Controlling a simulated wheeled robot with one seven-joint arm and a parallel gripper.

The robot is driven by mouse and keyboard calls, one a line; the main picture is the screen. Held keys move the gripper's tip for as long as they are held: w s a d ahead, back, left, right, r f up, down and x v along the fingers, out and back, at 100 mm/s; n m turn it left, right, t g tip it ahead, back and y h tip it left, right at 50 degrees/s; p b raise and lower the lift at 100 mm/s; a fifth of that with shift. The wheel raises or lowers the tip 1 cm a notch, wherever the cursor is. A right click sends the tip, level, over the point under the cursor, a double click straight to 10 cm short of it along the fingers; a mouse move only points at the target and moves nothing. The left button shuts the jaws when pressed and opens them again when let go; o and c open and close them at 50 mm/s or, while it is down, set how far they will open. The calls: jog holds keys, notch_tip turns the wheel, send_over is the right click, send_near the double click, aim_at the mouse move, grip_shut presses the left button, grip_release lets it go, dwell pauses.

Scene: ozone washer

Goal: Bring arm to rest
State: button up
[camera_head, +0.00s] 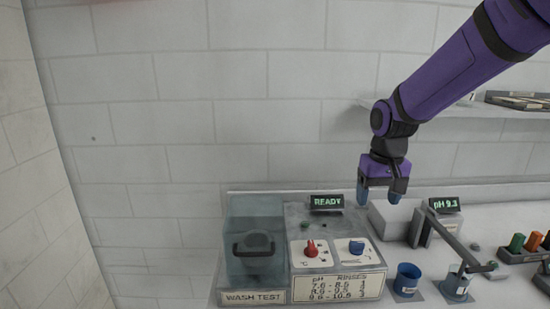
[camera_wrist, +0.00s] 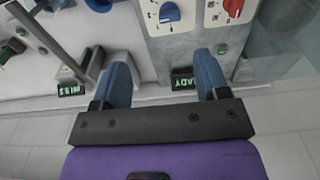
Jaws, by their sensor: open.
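My purple arm reaches in from the upper right in the head view. My gripper (camera_head: 382,196) points down in the air, at about the height of the lit displays behind it. Its two blue fingers stand apart with nothing between them. In the wrist view my gripper (camera_wrist: 163,76) also shows open and empty, with the bench beyond its fingertips. In the head view it overlaps the area between the READY display (camera_head: 327,202) and the pH 9.3 display (camera_head: 444,203).
The wash machine has a lidded chamber (camera_head: 255,245), a red knob (camera_head: 311,249) and a blue knob (camera_head: 356,247). Blue cups (camera_head: 407,280) and a slanted grey arm (camera_head: 458,247) stand to the right. A shelf (camera_head: 470,108) runs along the wall, partly behind my arm. The left wall is clear.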

jog(key=s+d+r+t, duration=0.2)
jog(key=s+r, duration=0.3)
jog(key=s, duration=0.7)
jog(key=s+d+r+t, duration=0.2)
jog(key=s+r, duration=0.3)
jog(key=s, duration=0.7)
jog(key=shift+d+r, duration=0.3)
jog(key=shift+d, duration=0.45)
